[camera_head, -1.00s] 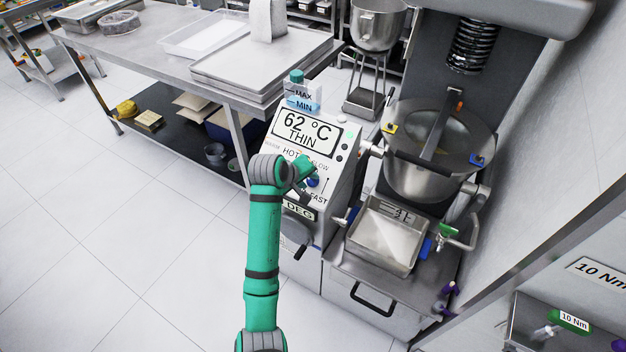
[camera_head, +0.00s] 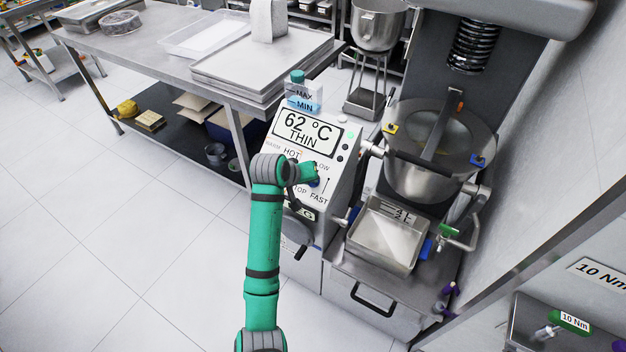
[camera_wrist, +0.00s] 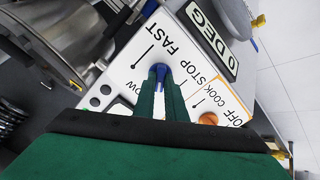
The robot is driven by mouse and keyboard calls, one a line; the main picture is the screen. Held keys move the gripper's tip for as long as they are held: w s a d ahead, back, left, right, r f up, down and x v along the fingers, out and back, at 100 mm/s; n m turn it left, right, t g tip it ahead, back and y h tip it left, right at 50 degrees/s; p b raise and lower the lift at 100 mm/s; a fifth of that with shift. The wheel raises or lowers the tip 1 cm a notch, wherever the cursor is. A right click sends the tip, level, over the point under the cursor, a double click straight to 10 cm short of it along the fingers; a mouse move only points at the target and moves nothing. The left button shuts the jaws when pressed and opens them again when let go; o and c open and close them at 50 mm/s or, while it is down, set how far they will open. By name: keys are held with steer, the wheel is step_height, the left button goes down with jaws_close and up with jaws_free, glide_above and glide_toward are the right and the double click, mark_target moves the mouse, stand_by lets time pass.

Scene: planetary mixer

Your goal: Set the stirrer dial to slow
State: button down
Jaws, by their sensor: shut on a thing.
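The stirrer dial (camera_wrist: 159,70) is a blue knob on the white control panel, among the printed words STOP, FAST and a partly covered SLOW. It also shows as a bit of blue at my fingertips in the head view (camera_head: 314,183). My gripper (camera_wrist: 160,80) has its two green fingers closed around the sides of the dial. Which word the dial points to is hidden by the fingers. The panel display (camera_head: 307,130) reads 62 °C and THIN.
An orange knob (camera_wrist: 208,119) sits beside the stirrer dial, near OFF and COOK. A 0 DEG display (camera_wrist: 213,40) is on the panel's edge. The mixing bowl (camera_head: 420,182) and a metal tray (camera_head: 383,240) stand right of the panel. Open floor lies left.

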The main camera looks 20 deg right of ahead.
steer(key=shift+s+d+f, duration=0.15)
steer(key=shift+f, duration=0.15)
steer(key=m, duration=0.3)
steer(key=shift+m, duration=0.8)
steer(key=shift+s+f+m, duration=0.1)
steer(key=shift+m, duration=1.1)
steer(key=c, duration=1.7)
jaws_free()
steer(key=shift+r, duration=0.3)
